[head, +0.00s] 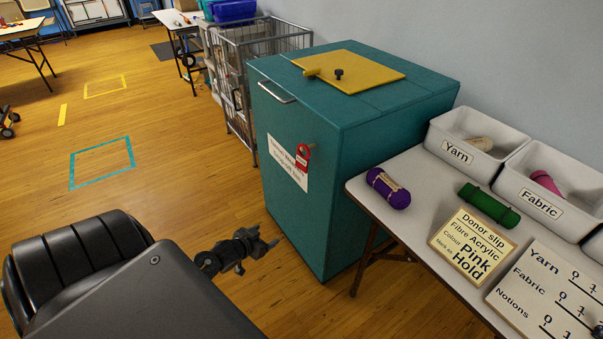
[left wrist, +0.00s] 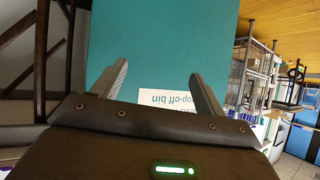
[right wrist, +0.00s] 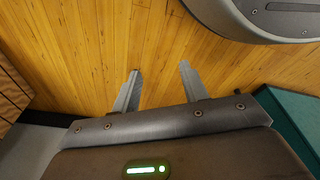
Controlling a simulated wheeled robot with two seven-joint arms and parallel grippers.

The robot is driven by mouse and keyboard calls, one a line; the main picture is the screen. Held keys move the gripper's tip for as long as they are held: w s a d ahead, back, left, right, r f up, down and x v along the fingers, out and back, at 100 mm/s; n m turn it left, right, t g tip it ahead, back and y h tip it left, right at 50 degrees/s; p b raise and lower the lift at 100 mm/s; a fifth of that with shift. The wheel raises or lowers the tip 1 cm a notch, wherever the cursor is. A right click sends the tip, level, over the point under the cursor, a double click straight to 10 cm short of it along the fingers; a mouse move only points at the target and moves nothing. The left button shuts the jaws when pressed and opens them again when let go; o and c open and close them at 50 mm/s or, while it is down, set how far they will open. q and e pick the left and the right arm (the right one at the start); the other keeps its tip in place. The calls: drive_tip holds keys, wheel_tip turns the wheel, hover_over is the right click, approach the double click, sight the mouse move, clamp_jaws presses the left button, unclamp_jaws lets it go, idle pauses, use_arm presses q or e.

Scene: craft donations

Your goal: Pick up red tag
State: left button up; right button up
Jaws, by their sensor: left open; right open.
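The red tag (head: 303,157) hangs on the front of the teal drop-off bin (head: 340,200), over the right edge of its white label (head: 287,163). My left gripper (head: 268,243) is below and left of the tag in the head view, apart from it. In the left wrist view my left gripper (left wrist: 160,82) is open and empty, facing the teal front with part of the upside-down label (left wrist: 175,103) showing. The tag is not visible there. My right gripper (right wrist: 158,88) is open and empty above the wooden floor, and I cannot make it out in the head view.
A wire cage (head: 240,110) stands behind the bin.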

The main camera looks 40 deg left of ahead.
use_arm(q)
drive_tip(key=w+r+m+t+h+b, duration=0.1)
drive_tip(key=w+r+t+b, duration=0.4)
drive_tip(key=r, duration=1)
drive_tip(key=m+t+h, duration=0.2)
approach(302, 157)
drive_tip(key=w, duration=0.5)
drive_tip(key=shift+w+d+r, duration=0.15)
drive_tip(key=shift+w+d, duration=0.05)
drive_tip(key=shift+d, duration=0.05)
drive_tip(key=shift+w+d+r, duration=0.1)
drive_tip(key=shift+w+r, duration=0.1)
drive_tip(key=shift+w, duration=0.95)
drive_tip(key=shift+w+d+r, duration=0.1)
drive_tip(key=shift+w+r, duration=0.1)
drive_tip(key=shift+w, duration=1.3)
use_arm(e)
drive_tip(key=w+r+t, duration=0.1)
drive_tip(key=w+r, duration=0.2)
drive_tip(key=r, duration=0.9)
drive_tip(key=shift+w+a, duration=0.25)
drive_tip(key=shift+a, duration=0.1)
drive_tip(key=shift+s, duration=0.1)
